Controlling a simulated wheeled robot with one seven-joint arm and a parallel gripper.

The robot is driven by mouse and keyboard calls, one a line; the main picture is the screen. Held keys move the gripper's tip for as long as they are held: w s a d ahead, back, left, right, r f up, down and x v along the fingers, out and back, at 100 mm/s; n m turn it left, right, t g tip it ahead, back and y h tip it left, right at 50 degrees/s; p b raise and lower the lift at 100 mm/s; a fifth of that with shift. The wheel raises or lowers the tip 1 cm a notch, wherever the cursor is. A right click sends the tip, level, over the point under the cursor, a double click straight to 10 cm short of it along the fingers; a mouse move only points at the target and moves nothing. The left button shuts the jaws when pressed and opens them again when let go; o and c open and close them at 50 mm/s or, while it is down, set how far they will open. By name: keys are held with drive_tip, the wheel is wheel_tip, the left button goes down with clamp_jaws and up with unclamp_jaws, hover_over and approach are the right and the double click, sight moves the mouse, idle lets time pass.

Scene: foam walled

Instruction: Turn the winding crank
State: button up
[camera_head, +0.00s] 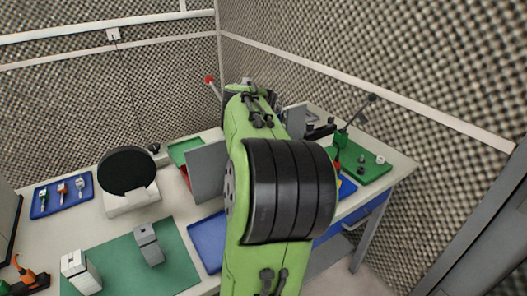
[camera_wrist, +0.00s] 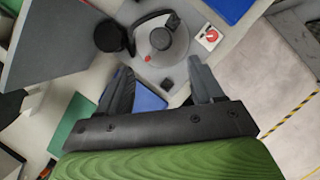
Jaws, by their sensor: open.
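A grey round device (camera_wrist: 160,40) shows in the wrist view on a light surface, just beyond my fingertips. It has a curved dark arm, a black knob (camera_wrist: 172,21) and a small red knob (camera_wrist: 148,58). I cannot tell for sure which part is the winding crank. In the head view a thin rod with a red knob (camera_head: 209,79) rises left of my arm; the rest there is hidden behind my arm. My gripper (camera_wrist: 161,68) is open, its two dark fingers apart and nothing visibly held. In the head view my arm hides the gripper.
A black cylinder (camera_wrist: 112,36) stands left of the device, and a white tile with a red mark (camera_wrist: 208,38) lies right. In the head view, a grey upright panel (camera_head: 205,170) stands left of my arm. A black disc on a white base (camera_head: 130,198) stands further left.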

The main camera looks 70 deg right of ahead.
drive_tip(key=v, duration=0.4)
drive_tip(key=shift+r, duration=0.15)
idle(0.4)
